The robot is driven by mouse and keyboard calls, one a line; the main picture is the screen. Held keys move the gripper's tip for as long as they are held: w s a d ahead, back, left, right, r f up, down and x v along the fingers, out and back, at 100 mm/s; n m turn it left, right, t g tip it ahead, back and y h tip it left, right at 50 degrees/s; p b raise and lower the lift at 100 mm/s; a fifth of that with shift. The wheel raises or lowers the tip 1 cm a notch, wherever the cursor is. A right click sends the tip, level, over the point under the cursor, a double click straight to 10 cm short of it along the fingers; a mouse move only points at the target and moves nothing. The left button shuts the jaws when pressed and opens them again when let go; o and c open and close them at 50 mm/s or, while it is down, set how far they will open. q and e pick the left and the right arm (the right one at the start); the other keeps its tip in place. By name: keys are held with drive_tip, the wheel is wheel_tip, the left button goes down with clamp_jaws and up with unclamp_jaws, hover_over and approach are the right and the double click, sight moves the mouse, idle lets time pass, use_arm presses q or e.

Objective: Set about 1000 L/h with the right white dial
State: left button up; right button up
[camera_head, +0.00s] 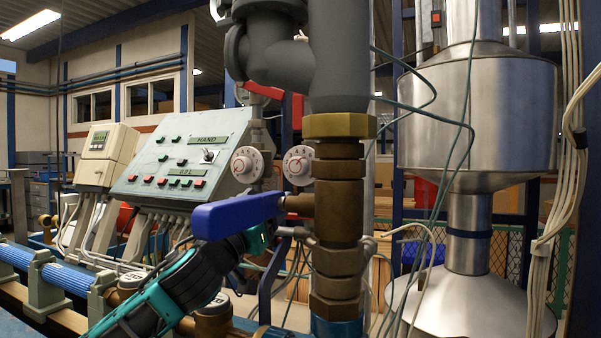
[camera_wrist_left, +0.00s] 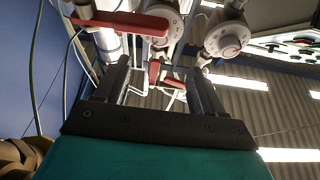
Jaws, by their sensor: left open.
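The right white dial (camera_head: 298,165) is round with a reddish centre and scale marks, just left of the brass pipe. The left white dial (camera_head: 247,165) sits beside it, nearer the control panel. In the wrist view, which looks inverted, the right dial (camera_wrist_left: 160,18) is at the top, and the left dial (camera_wrist_left: 228,42) is to its right. My left gripper (camera_wrist_left: 159,68) is open and empty, with both dials beyond its fingertips and apart from them. In the head view its fingers are hard to make out behind the blue lever. The dial readings are too small to tell. My right gripper is not in view.
A blue valve lever (camera_head: 236,214) crosses in front of my left arm. A thick brass pipe (camera_head: 338,210) stands just right of the right dial. A green control panel (camera_head: 180,160) is at left. In the wrist view, a red lever (camera_wrist_left: 118,20) lies near the dials.

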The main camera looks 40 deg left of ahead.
sight(295, 168)
use_arm(q)
drive_tip(key=p+x, duration=0.4)
drive_tip(key=x, duration=0.7)
drive_tip(key=shift+w+r, duration=0.1)
drive_tip(key=shift+r, duration=0.2)
drive_tip(key=shift+w+a+r, duration=0.1)
drive_tip(key=shift+w+a, duration=0.1)
drive_tip(key=shift+w, duration=0.45)
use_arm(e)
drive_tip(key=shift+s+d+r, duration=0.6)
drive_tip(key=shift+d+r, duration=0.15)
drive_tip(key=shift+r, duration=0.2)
use_arm(q)
drive_tip(key=shift+c, duration=0.3)
drive_tip(key=c, duration=1)
drive_tip(key=shift+a+m+h+p, duration=0.1)
drive_tip(key=shift+m+h+p, duration=0.35)
drive_tip(key=shift+m, duration=0.75)
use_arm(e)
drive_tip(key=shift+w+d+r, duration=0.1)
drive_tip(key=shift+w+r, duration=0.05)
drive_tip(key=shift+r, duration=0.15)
